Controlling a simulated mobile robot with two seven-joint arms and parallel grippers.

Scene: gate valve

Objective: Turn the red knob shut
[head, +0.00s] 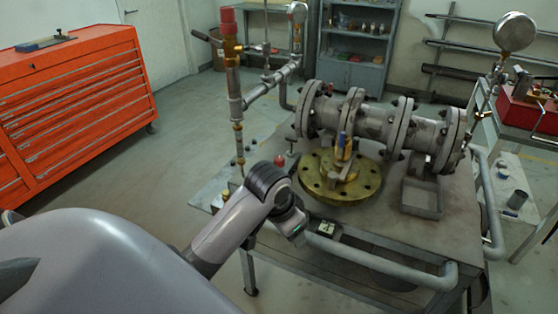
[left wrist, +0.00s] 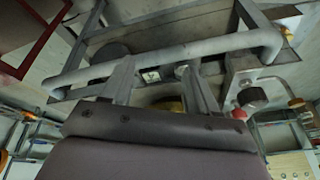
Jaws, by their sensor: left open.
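A small round red knob (head: 279,160) shows in the head view just above my left wrist, left of the brass flange (head: 345,188) on the bench. My left arm comes in from the lower left and covers what lies below the knob. In the left wrist view my left gripper (left wrist: 158,66) has its two fingers apart with nothing held between them. A red round part (left wrist: 238,113), which looks like the knob, is to the right of the fingers and apart from them. My left fingertips cannot be made out in the head view. My right gripper is not in view.
A grey flanged pipe (head: 375,122) lies across the bench (head: 400,235). A red-capped vertical pipe (head: 232,75) stands left of it. A grey rail (head: 385,268) runs along the bench's front, and it crosses the left wrist view (left wrist: 170,54). An orange tool cabinet (head: 75,90) stands left.

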